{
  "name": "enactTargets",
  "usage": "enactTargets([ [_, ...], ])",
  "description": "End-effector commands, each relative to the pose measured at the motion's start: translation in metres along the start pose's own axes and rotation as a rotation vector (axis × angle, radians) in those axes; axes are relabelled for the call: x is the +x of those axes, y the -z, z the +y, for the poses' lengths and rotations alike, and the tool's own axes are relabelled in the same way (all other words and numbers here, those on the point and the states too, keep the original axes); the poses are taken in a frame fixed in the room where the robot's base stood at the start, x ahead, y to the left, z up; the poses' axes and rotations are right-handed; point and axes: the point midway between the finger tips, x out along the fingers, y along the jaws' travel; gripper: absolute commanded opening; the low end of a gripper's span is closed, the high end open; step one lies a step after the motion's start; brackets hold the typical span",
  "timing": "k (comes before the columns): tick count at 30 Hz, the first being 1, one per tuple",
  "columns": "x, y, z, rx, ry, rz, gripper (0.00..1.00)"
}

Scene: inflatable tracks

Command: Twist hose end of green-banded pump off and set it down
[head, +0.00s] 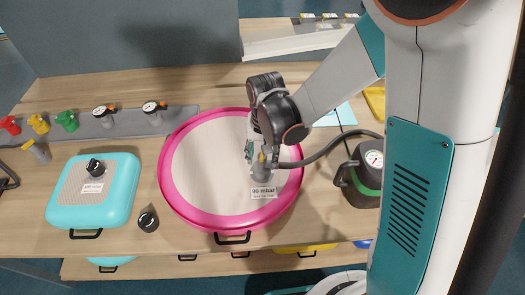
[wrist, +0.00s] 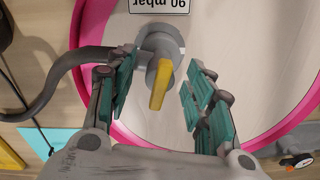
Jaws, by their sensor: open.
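The green-banded pump (head: 366,190), dark with a round gauge on top, stands on the right of the bench. Its grey hose (head: 325,148) curves left to the hose end (head: 263,172) on the pink-rimmed round inflatable (head: 197,207). In the wrist view the grey hose end (wrist: 168,42) sits on the inflatable, with a yellow lever (wrist: 160,85) pointing toward me. My gripper (wrist: 160,75) is open, its teal-padded fingers either side of the lever with gaps at both sides. In the head view my gripper (head: 262,157) is over the hose end and partly hides it.
A turquoise square inflatable (head: 120,200) with a black knob lies at left. A loose black cap (head: 148,220) lies between the inflatables. A rack (head: 120,128) at back left holds coloured fittings and gauges. A label on the pink inflatable (head: 262,193) reads 90 mbar.

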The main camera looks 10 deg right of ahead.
Motion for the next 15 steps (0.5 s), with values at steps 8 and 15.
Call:
enactTargets([
  [8, -0.0003, -0.0001, 0.0001, 0.0, 0.0, 0.0, 0.23],
  [15, -0.0004, -0.0001, 0.0002, 0.003, 0.0, 0.0, 0.0],
])
